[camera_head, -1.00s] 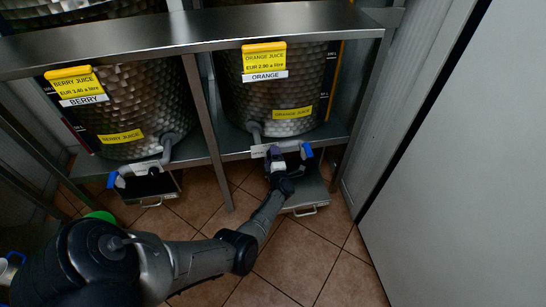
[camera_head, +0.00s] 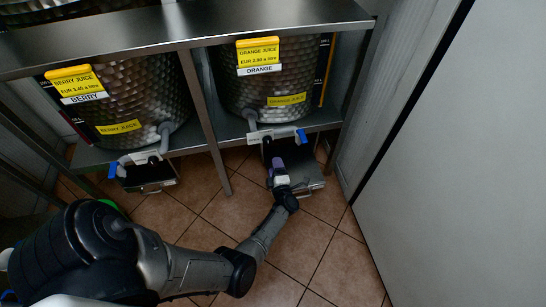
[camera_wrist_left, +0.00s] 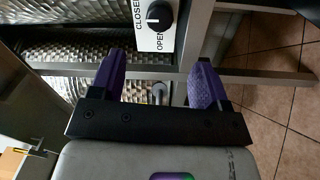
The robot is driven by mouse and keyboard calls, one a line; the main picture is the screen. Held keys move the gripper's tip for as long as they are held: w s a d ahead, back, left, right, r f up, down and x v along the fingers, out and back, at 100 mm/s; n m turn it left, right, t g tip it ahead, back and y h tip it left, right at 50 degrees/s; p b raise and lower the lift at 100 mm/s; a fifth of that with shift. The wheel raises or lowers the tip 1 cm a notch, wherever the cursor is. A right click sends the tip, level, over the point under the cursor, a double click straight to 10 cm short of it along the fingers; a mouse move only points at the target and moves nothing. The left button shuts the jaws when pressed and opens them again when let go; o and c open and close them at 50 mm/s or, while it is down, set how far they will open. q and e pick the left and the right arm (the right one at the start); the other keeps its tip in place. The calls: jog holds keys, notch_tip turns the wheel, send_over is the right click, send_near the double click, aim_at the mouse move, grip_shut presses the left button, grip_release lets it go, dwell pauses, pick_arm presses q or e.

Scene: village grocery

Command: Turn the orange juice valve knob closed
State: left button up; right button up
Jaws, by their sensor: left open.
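The orange juice tank (camera_head: 262,88) stands on the right, with a white valve plate (camera_head: 268,134) and a blue-tipped fitting (camera_head: 302,137) at its outlet. In the left wrist view a round black knob (camera_wrist_left: 160,15) sits on a white panel (camera_wrist_left: 147,39) marked CLOSED and OPEN, at the top edge. The knob has a small pale mark; its exact setting is hard to tell. My left gripper (camera_head: 275,162) is just in front of the valve. Its purple fingers (camera_wrist_left: 164,72) are apart and empty, and the knob lies beyond their tips, not between them. My right gripper is not in view.
The berry juice tank (camera_head: 128,98) with its own valve (camera_head: 138,160) stands to the left. A metal shelf post (camera_head: 203,110) separates the tanks. A tray (camera_head: 310,178) is below the orange outlet. A white wall panel (camera_head: 455,160) closes off the right.

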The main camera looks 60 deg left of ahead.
pick_arm(q)
jog(key=shift+v, duration=0.75)
